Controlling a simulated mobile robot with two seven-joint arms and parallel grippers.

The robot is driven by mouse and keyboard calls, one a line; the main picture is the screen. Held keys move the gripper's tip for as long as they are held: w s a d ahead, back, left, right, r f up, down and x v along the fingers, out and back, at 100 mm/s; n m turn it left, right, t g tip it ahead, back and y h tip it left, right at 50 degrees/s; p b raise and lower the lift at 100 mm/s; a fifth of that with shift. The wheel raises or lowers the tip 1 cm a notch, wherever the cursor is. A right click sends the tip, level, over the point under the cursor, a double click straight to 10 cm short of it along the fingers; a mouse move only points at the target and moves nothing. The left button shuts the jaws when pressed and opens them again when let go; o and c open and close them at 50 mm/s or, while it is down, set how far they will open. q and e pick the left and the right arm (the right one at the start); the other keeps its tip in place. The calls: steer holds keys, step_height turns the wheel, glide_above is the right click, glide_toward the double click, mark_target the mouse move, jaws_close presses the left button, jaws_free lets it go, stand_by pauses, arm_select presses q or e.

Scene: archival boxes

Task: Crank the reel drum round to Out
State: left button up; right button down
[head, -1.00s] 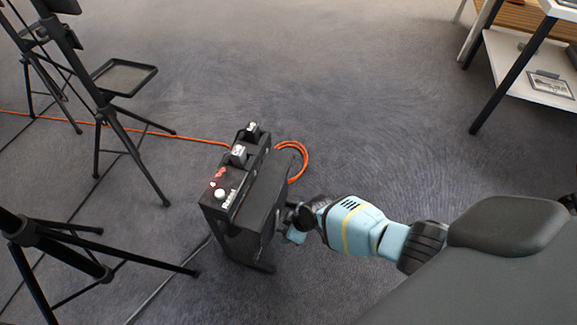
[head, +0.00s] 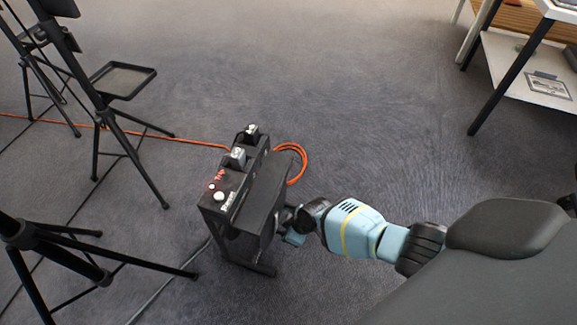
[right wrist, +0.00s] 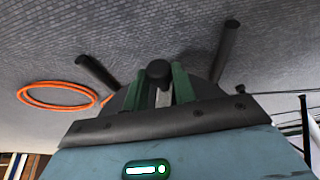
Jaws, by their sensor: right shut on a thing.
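The reel unit is a black upright housing (head: 250,215) on the carpet in the head view, with sockets, a white Reset button (head: 219,196) and a small red light on top. Its drum and any Out marking cannot be made out. My right gripper (head: 292,226) is at the housing's right side, low down. In the right wrist view, the green fingers of my right gripper (right wrist: 160,85) are shut around a black round-ended knob (right wrist: 158,70), which looks like the crank handle. My left gripper is not in view.
An orange cable (head: 190,138) runs left across the floor, with a loop (head: 303,160) behind the unit. Black tripod stands (head: 125,130) fill the left side. A white shelved table (head: 520,75) stands at the upper right. The carpet between is clear.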

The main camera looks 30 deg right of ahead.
steer(key=shift+d, duration=0.1)
steer(key=shift+w+d+f+n+t+h+p, duration=0.1)
steer(key=shift+w+d+n+t+h+p, duration=0.1)
steer(key=shift+t+h+p, duration=0.2)
steer(key=shift+w+d+n+t+h+p, duration=0.1)
steer(key=shift+d+t+h+p, duration=0.15)
steer(key=shift+t+h, duration=0.15)
steer(key=shift+w+d+t+h, duration=0.2)
steer(key=shift+t+h, duration=0.2)
steer(key=shift+h, duration=0.2)
steer(key=shift+w+d+t+h, duration=0.2)
steer(key=shift+d+t+h, duration=0.1)
steer(key=shift+h, duration=0.2)
steer(key=shift+w+d+n+t+h+b, duration=0.25)
steer(key=shift+d+n+t+h+b, duration=0.2)
steer(key=shift+b, duration=0.55)
steer(key=c, duration=1.1)
jaws_free()
steer(key=shift+c, duration=0.2)
steer(key=shift+w+r, duration=0.1)
steer(key=shift+r, duration=0.1)
steer(key=shift+a, duration=0.1)
